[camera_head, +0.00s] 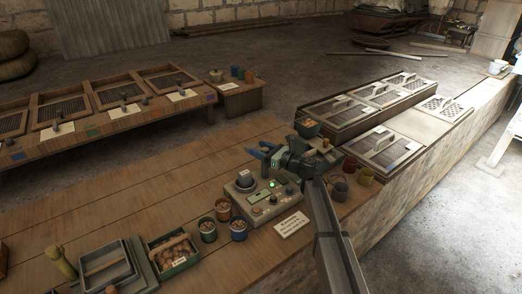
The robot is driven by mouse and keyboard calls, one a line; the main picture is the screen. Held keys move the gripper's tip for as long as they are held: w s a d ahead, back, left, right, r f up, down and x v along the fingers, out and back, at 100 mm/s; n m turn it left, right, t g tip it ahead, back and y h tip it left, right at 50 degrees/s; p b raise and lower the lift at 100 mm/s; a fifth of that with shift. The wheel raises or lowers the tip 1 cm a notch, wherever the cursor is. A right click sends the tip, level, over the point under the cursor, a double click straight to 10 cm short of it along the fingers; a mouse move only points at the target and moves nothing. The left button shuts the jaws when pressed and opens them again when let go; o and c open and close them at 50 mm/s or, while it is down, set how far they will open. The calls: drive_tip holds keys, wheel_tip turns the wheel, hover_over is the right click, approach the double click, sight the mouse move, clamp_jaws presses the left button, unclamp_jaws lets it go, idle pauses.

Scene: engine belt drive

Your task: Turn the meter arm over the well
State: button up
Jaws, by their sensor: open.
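The meter (264,201) is a grey box with a small lit green display and several knobs, on the wooden bench. A round dark cup-like part (245,179) sits on its back left; I cannot tell if this is the well. The meter arm cannot be made out; it may be hidden behind my gripper or too small to see.
Several cups, including a blue one (239,229), stand in front of the meter. A white label card (291,225) lies at its front right. Bare bench planks lie to the left.

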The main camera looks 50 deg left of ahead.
clamp_jaws()
idle(0.5)
